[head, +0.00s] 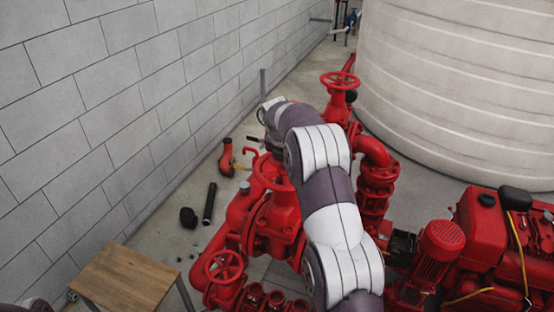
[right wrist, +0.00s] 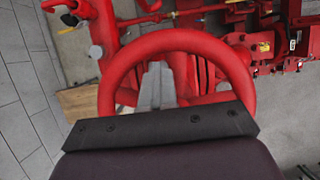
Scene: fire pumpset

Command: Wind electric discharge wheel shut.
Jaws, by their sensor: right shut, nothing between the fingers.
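A red handwheel (right wrist: 180,42) fills the middle of the right wrist view, its rim arching around my gripper. My right gripper (right wrist: 155,72) is shut and empty, its grey fingers inside the wheel's ring as seen from the wrist; whether they touch a spoke or the rim I cannot tell. In the head view a red handwheel (head: 268,178) sits on a valve left of my right arm, partly covered by the arm. Two other red handwheels show, one at the back (head: 340,80) and one low at the front (head: 224,267). No label tells which is the electric discharge wheel. My left gripper is out of view.
A grey block wall (head: 100,110) runs along the left. A wooden-topped table (head: 130,275) stands at lower left. A large white tank (head: 460,95) is at back right, with a red engine (head: 490,230) below it. Black parts (head: 209,203) lie on the floor.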

